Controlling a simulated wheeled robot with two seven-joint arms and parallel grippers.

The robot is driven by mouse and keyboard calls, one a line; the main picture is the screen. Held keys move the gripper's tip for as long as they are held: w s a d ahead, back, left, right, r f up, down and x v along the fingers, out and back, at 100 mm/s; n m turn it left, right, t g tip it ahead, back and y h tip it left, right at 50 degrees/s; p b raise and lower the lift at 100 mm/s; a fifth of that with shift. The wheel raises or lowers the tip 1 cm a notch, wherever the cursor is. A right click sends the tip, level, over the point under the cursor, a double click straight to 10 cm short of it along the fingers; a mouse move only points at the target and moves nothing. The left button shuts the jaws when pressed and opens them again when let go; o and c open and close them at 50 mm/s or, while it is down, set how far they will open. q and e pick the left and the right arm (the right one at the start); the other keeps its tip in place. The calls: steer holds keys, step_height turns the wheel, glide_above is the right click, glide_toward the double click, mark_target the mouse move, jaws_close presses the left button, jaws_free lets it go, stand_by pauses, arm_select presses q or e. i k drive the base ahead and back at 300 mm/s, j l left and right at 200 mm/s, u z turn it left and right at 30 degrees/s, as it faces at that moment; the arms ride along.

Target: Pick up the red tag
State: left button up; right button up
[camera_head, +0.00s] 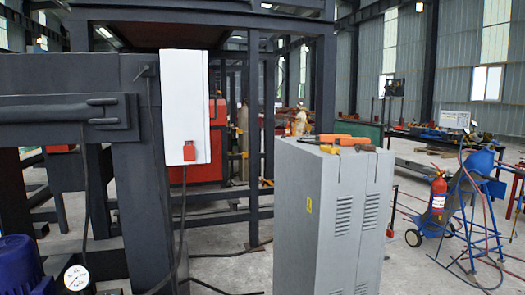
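Several small things lie on top of a grey metal cabinet (318,215) in the middle. One is a long orange-handled tool (342,138). A small yellow piece (330,150) lies at the front edge, and a small reddish-brown piece (366,148) lies to the right of it. These are too small to tell whether one is the red tag. A small red block (190,150) is on the lower front of a white box (184,95) at the left, with a cable hanging below. Neither of my grippers is in view.
A dark steel frame (137,190) with a round gauge (76,278) stands at the left. A red fire extinguisher (438,192) and a blue cart (465,185) stand at the right. The floor between cabinet and cart is mostly clear.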

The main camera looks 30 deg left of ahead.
mark_target(189, 155)
steer(key=i+l+z, duration=0.1)
steer(key=i+z, duration=0.25)
steer(key=i, duration=0.6)
steer(key=i+j+u, duration=0.1)
steer(key=i+u, duration=0.35)
steer(key=i+l+u, duration=0.1)
steer(key=i+u, duration=0.35)
steer(key=i+l+u, duration=0.25)
steer(key=i+u, duration=0.25)
